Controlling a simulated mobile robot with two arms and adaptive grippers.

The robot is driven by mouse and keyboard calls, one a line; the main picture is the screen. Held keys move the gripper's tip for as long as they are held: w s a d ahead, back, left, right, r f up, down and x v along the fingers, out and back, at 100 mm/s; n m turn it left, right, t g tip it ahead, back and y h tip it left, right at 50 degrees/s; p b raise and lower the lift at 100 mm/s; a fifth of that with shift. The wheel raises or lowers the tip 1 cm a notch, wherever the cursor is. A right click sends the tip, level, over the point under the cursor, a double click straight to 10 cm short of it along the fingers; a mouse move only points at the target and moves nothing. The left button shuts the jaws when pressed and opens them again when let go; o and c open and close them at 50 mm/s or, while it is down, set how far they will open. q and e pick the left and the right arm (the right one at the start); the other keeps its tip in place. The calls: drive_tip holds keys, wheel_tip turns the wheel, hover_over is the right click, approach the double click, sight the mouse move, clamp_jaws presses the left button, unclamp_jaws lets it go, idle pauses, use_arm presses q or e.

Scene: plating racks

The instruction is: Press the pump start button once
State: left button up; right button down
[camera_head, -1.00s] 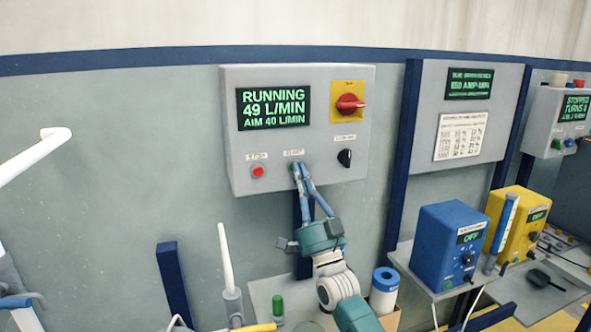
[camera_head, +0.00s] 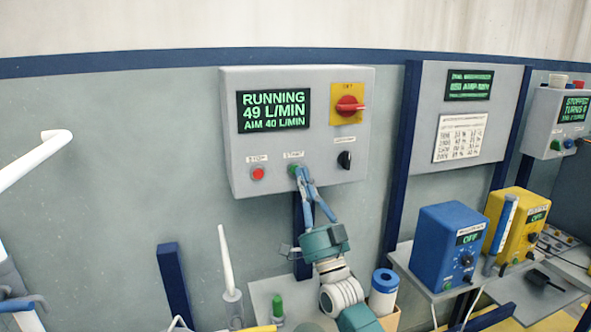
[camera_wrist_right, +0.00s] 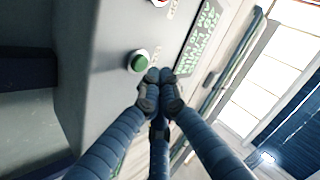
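The pump control box (camera_head: 215,130) hangs on the wall; its display (camera_head: 274,109) reads RUNNING, 49 L/MIN, AIM 40 L/MIN. The green start button (camera_head: 292,169) sits under the START label, partly behind my fingers; it shows clearly in the right wrist view (camera_wrist_right: 138,61). The red stop button (camera_head: 258,173) is to its left. My right gripper (camera_head: 302,172) is shut and empty, its fingertips together close beside the green button. In the wrist view (camera_wrist_right: 160,77) the tips look slightly apart from it. A blue piece at the lower left edge may be my left gripper; its state is unclear.
A red rotary switch (camera_head: 349,106) on a yellow plate and a black knob (camera_head: 345,159) are on the same box. Blue (camera_head: 449,245) and yellow (camera_head: 520,228) power units stand on a shelf at right.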

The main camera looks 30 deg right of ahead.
drive_tip(key=s+p, duration=0.1)
drive_tip(key=s, duration=0.1)
drive_tip(key=s+a+p, duration=0.1)
drive_tip(key=s, duration=0.2)
drive_tip(key=shift+a, duration=0.1)
idle(0.3)
drive_tip(key=shift+f, duration=0.1)
idle(0.7)
